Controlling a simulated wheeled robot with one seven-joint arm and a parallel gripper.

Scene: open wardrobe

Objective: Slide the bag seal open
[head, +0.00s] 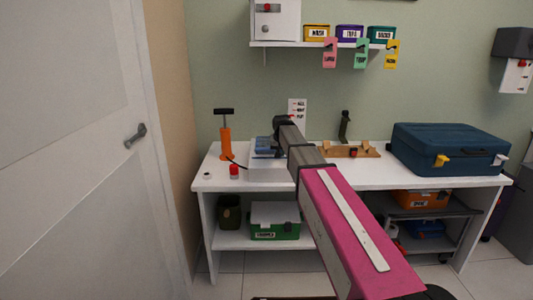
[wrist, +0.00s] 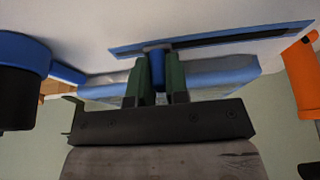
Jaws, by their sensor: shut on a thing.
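The bag (head: 262,154) lies on the left part of the white table, pale with blue parts. In the wrist view the bag (wrist: 215,78) shows a pale body with blue edging, and a blue seal strip (wrist: 220,37) with a dark line along it. A small blue slider (wrist: 158,70) stands at the strip. My gripper (wrist: 158,75) has its two dark green fingers shut on the slider, one on each side. In the head view my arm covers the fingers and the slider.
An orange pump (head: 225,144) with a dark handle and a red-topped container (head: 234,171) stand left of the bag. A wooden rack (head: 348,151) and a blue suitcase (head: 450,148) stand to the right. A dark and blue round thing (wrist: 25,80) is close in the wrist view.

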